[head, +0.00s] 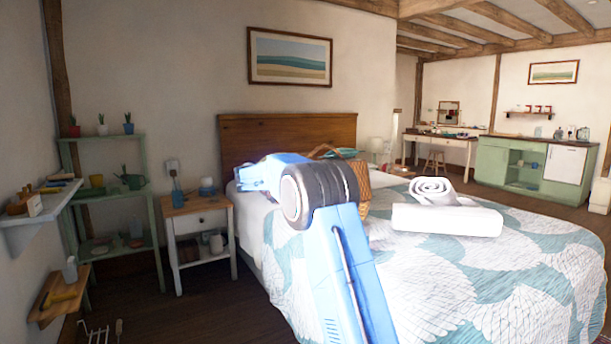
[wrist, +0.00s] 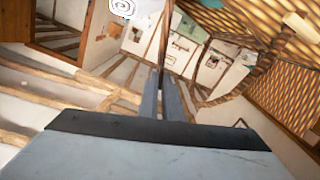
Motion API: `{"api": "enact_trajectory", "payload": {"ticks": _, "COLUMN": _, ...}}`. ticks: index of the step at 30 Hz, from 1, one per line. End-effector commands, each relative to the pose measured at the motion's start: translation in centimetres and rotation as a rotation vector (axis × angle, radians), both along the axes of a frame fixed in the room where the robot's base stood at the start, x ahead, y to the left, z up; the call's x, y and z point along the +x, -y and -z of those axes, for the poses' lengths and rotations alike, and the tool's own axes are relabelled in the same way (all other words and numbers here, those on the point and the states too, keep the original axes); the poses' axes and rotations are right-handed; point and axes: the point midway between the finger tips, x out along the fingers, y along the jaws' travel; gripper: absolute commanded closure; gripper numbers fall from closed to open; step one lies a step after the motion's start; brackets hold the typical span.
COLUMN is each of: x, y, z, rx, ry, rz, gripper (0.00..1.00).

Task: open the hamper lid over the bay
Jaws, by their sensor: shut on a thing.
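The wicker hamper (head: 364,180) stands on the bed, partly hidden behind my blue arm. Its brown arched handle and some teal cloth (head: 338,153) show at its top. In the wrist view, its woven wicker (wrist: 285,90) fills the right side, with teal cloth (wrist: 208,5) at the top. My gripper (wrist: 162,85) is shut on a thin brown strip (wrist: 166,45), which looks like the hamper lid seen edge-on. The strip runs up from between the fingertips. How far the lid is raised cannot be told. My fingertips cannot be made out in the head view.
White towels (head: 447,220), one rolled on a folded one, lie on the bed (head: 540,265) to the right of the hamper. A nightstand (head: 197,222) and a green shelf (head: 152,235) stand to the left. A wooden headboard (head: 285,135) rises behind. Dark floor shows at lower left.

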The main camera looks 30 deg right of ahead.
Motion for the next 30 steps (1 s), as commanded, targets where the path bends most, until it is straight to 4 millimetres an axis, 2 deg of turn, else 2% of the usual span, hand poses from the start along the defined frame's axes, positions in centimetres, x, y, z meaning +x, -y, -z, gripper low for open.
{"api": "enact_trajectory", "payload": {"ticks": 9, "x": -4.7, "y": 0.1, "z": -0.5, "rx": 0.010, "ry": 0.296, "rz": 0.000, "gripper": 1.00}}
{"api": "enact_trajectory", "payload": {"ticks": 18, "x": -8.6, "y": 0.3, "z": 0.2, "rx": 0.019, "ry": 0.550, "rz": 0.000, "gripper": 1.00}}
{"api": "enact_trajectory", "payload": {"ticks": 30, "x": -11.3, "y": 0.4, "z": 1.4, "rx": 0.027, "ry": 0.748, "rz": 0.000, "gripper": 1.00}}
